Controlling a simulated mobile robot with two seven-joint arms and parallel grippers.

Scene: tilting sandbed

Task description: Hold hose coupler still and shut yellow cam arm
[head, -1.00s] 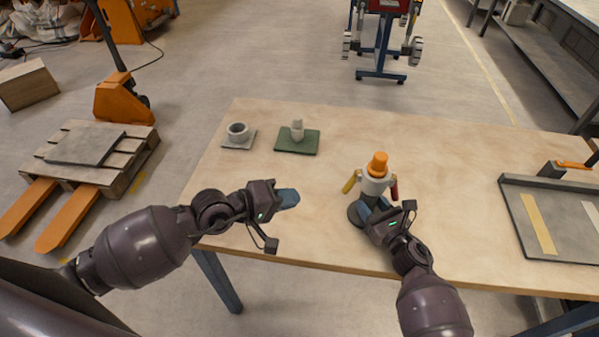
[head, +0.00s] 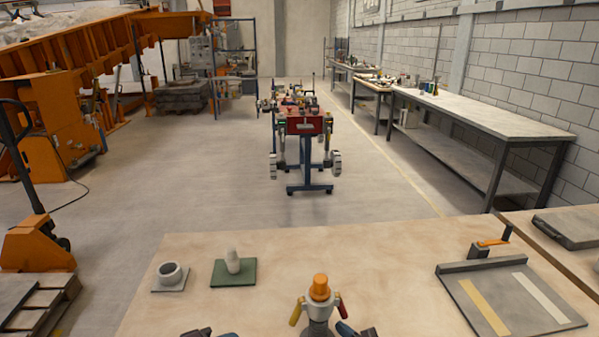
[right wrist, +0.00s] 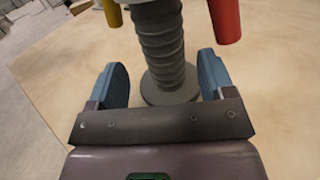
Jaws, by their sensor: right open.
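The hose coupler (head: 319,308) stands upright near the front of the wooden table, with an orange plug on top. The yellow cam arm (head: 296,314) slants outward and down on its left. The red cam arm (head: 343,307) is on its right. In the right wrist view, the ribbed grey hose (right wrist: 163,45) rises from a round base. My right gripper (right wrist: 161,65) is open, with one blue finger on each side of the hose and gaps visible.
A grey cup on a plate (head: 171,275) and a pale piece on a green plate (head: 233,268) stand at the table's back left. A grey tray (head: 510,302) lies at right. Bare table lies between these and the coupler.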

